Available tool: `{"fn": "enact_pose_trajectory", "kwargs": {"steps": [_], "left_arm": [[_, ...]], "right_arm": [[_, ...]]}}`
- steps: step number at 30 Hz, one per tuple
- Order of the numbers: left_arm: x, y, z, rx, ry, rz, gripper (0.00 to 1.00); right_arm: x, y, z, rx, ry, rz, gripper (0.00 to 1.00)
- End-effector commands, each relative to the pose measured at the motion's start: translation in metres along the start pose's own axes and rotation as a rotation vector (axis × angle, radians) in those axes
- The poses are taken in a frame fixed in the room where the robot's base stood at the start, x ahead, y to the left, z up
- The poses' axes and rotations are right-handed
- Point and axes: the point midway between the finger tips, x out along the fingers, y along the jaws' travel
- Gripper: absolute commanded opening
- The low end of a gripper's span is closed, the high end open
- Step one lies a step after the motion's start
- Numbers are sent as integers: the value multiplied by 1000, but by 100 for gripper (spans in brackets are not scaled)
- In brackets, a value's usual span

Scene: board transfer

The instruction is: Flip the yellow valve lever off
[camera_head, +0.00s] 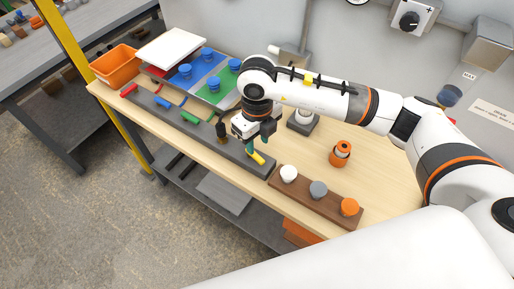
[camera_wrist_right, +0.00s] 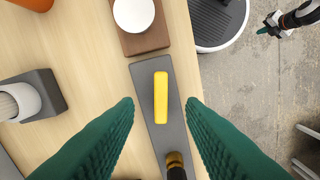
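The yellow valve lever (camera_head: 260,159) sits near the right end of a long grey bar (camera_head: 229,152) on the wooden table. In the right wrist view the yellow lever (camera_wrist_right: 161,98) lies lengthwise along the bar (camera_wrist_right: 153,135). My right gripper (camera_head: 254,146) is over that end of the bar, fingers down. In the right wrist view my right gripper (camera_wrist_right: 159,102) is open, with a teal finger on each side of the lever and visible gaps. My left gripper (camera_wrist_right: 266,29) shows small at that view's upper right, over the floor; its opening is unclear.
The bar also carries a green lever (camera_head: 190,117), a blue one (camera_head: 162,102), a red one (camera_head: 129,90) and a dark-topped brass fitting (camera_head: 221,132). A brown block (camera_head: 326,204) with white, grey and orange knobs stands close by. An orange cylinder (camera_head: 340,155) stands behind.

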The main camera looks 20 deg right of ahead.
Motion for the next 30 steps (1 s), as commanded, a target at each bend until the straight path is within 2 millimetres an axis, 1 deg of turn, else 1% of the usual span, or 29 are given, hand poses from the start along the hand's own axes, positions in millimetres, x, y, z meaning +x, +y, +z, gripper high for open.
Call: {"fn": "enact_pose_trajectory", "kwargs": {"steps": [1,3,6,9,13,20,21,26,27,28,30], "left_arm": [[-4,0,0,0,0,0,0],[-6,0,0,0,1,0,0],[-8,0,0,0,1,0,0],[-10,0,0,0,1,0,0],[-10,1,0,1,1,1,0],[-10,1,0,1,1,2,0],[-10,2,0,0,1,2,0],[-10,2,0,0,1,2,0],[-10,2,0,0,1,2,0],[-10,2,0,0,1,2,0],[-10,2,0,0,1,2,0]], "right_arm": [[9,0,1,2,-5,-1,36],[21,0,1,0,-4,-2,36],[36,-1,0,0,-3,-3,36],[46,-1,0,0,-1,-2,36],[52,-1,0,-1,0,-2,36],[53,-1,0,-2,1,-2,36],[53,-1,0,-2,1,-2,35],[53,-1,0,-1,1,-2,9],[53,-1,0,-1,1,-2,2],[53,-1,0,-1,1,-2,0],[53,-1,0,-2,1,-2,0]]}}
